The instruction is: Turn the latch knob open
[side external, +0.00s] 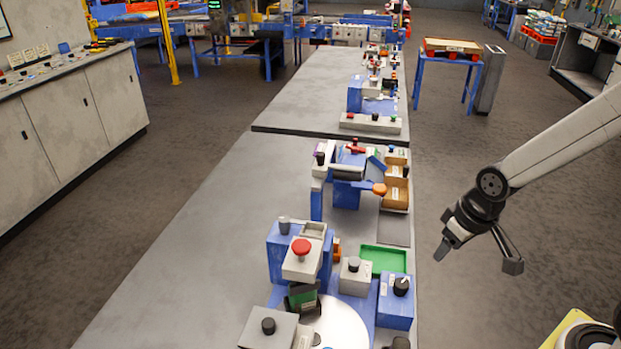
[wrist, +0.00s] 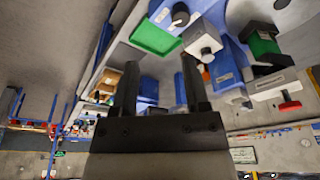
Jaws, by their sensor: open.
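Several dark knobs show, and I cannot tell which one is the latch knob. A black knob with a pale mark (side external: 401,285) sits on a blue box (side external: 396,310) at the table's right edge; it also shows in the wrist view (wrist: 180,16). Another black knob (side external: 353,264) tops a small grey box (side external: 355,283), also in the wrist view (wrist: 205,52). My gripper (side external: 478,258) is open and empty, off the table's right side, apart from both knobs. In the wrist view its two fingers (wrist: 160,68) stand wide apart with nothing between them.
A green tray (side external: 383,259) lies beside the knob boxes. A red mushroom button (side external: 301,248) stands on a grey box to the left. An orange knob (side external: 379,189) and brown bins (side external: 397,190) are farther back. The table's left side (side external: 200,270) is clear.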

